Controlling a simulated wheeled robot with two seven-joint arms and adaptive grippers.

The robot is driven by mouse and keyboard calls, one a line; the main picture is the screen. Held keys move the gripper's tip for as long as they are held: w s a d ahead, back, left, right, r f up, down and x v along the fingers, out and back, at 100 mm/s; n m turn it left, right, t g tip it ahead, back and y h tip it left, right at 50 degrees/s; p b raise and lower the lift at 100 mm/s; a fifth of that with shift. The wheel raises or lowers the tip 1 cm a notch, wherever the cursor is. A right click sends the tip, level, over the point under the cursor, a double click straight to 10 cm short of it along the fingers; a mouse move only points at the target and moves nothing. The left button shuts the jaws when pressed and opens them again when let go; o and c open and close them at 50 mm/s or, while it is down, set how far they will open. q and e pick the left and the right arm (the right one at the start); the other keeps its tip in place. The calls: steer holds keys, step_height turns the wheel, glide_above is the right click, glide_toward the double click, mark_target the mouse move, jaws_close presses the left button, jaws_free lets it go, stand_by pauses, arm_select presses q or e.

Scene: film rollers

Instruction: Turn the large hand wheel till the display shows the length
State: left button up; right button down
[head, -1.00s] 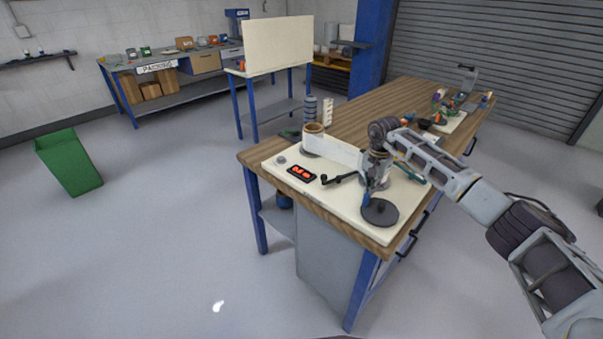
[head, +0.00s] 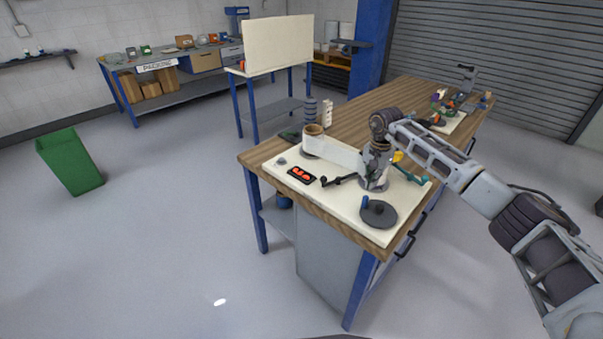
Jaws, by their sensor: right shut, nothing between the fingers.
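The large hand wheel (head: 384,216) is a dark grey disc at the front right corner of the cream board (head: 343,202). Its upright blue knob (head: 365,202) stands on the left side of its rim. The display (head: 301,175) is a small black box with red lit digits, too small to read surely. My right gripper (head: 371,182) is shut and empty, pointing down just above and behind the wheel, apart from the knob as far as I can tell. My left gripper is out of view.
A white film band (head: 338,153) runs from a roller (head: 313,140) at the left towards a roller partly hidden by my right gripper. A black crank handle (head: 338,180) lies beside the display. More parts stand on the bench's far end (head: 450,112).

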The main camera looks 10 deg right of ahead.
steer(key=shift+r+p, duration=0.75)
steer(key=shift+r, duration=0.7)
steer(key=shift+r, duration=0.1)
